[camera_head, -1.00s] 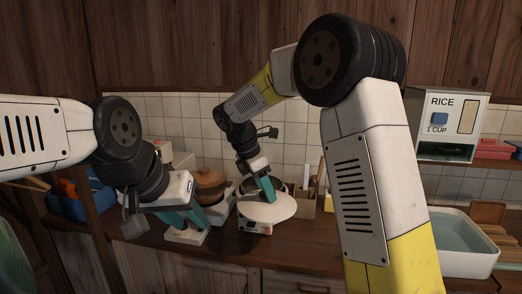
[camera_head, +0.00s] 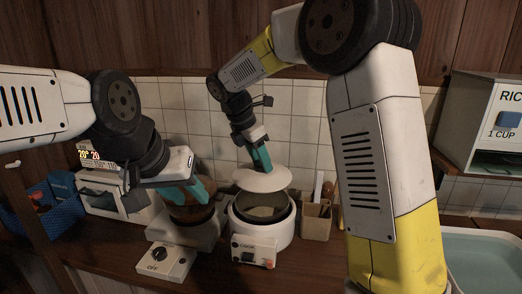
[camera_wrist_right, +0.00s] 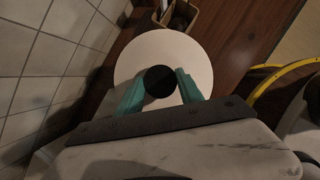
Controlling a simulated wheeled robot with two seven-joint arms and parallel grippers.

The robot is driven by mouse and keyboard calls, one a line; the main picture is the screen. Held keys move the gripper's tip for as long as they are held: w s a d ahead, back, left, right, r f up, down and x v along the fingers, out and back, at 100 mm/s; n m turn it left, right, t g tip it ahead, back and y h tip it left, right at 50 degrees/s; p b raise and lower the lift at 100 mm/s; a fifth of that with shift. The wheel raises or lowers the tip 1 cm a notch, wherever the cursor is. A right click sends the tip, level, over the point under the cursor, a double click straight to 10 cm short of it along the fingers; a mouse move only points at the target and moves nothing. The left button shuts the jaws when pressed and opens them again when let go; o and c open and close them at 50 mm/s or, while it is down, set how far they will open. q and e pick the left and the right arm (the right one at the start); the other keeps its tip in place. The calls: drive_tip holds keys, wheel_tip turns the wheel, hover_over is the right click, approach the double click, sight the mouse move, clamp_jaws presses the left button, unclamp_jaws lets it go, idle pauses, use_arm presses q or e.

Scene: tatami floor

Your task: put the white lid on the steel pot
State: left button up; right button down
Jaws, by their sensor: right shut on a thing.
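The white lid (camera_head: 262,181) is a round disc with a black knob, which shows in the right wrist view (camera_wrist_right: 160,81). My right gripper (camera_head: 262,162) is shut on the knob and holds the lid nearly level. The lid is above the back of a dark grey metal pot (camera_head: 284,215), seated in a white cooker (camera_head: 262,237). The pot is open towards me, with pale contents inside; its back rim is hidden by the lid. My left gripper (camera_head: 190,192) is over a brown round-topped vessel (camera_head: 192,211) left of the cooker; its opening is unclear.
A grey-white stove unit with an OFF knob (camera_head: 166,262) is left of the cooker. A small box (camera_head: 316,221) stands right of it. A white appliance (camera_head: 105,198) and blue basket (camera_head: 55,217) are further left. A rice dispenser (camera_head: 492,120) and basin (camera_head: 485,262) are at right.

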sight(254, 170)
drive_tip(key=shift+w+f, duration=0.15)
drive_tip(key=shift+w, duration=0.25)
drive_tip(key=shift+f, duration=2.85)
drive_tip(key=shift+f, duration=1.45)
drive_tip(key=c, duration=0.7)
unclamp_jaws()
drive_tip(key=v, duration=0.7)
drive_tip(key=shift+s+a+r, duration=0.15)
drive_tip(key=shift+r, duration=0.2)
